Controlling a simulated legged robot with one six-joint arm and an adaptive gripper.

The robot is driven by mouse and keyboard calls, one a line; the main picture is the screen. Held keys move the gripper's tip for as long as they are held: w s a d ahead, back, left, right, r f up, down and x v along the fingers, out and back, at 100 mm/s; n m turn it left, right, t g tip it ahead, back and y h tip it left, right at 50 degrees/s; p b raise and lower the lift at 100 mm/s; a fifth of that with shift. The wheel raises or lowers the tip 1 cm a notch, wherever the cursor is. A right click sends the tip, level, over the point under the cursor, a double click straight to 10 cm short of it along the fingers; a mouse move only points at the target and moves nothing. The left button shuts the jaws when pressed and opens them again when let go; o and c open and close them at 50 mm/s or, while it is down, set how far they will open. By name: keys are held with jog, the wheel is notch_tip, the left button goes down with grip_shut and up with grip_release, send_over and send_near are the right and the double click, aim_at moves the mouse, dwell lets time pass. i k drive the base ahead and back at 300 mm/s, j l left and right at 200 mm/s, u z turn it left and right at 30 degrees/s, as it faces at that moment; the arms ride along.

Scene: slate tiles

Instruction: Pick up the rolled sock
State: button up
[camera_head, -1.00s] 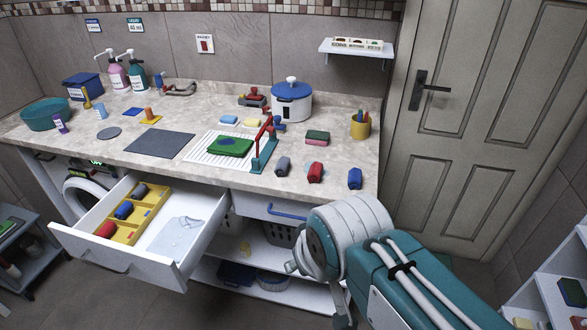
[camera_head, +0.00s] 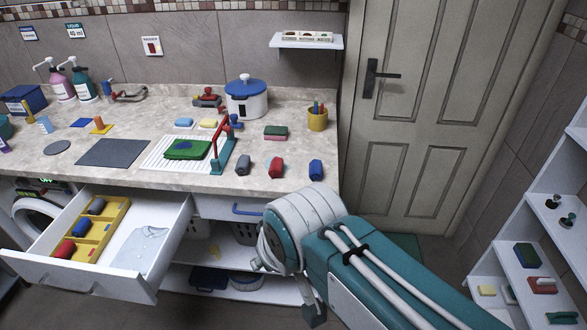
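Three rolled socks lie in a row near the counter's front right edge: a grey one (camera_head: 243,164), a red one (camera_head: 276,168) and a blue one (camera_head: 316,170). More rolls, red (camera_head: 65,249), blue (camera_head: 80,228) and grey (camera_head: 97,206), lie in a yellow divided tray (camera_head: 118,213) in the open drawer (camera_head: 135,283). The frames do not show which one is meant. My folded teal and white arm fills the lower middle, in front of the counter and apart from the socks. I cannot make out my gripper's fingers.
A red and teal stand (camera_head: 222,148) is just left of the grey sock. A sponge (camera_head: 276,132), a yellow cup (camera_head: 317,118) and a white pot (camera_head: 247,101) stand behind the row. The open drawer juts out at left. A shelf unit (camera_head: 540,245) stands at right.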

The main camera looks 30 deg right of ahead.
aim_at(276, 164)
jog(key=i+l+z, duration=0.15)
jog(key=i+z, duration=0.5)
jog(key=i, duration=0.05)
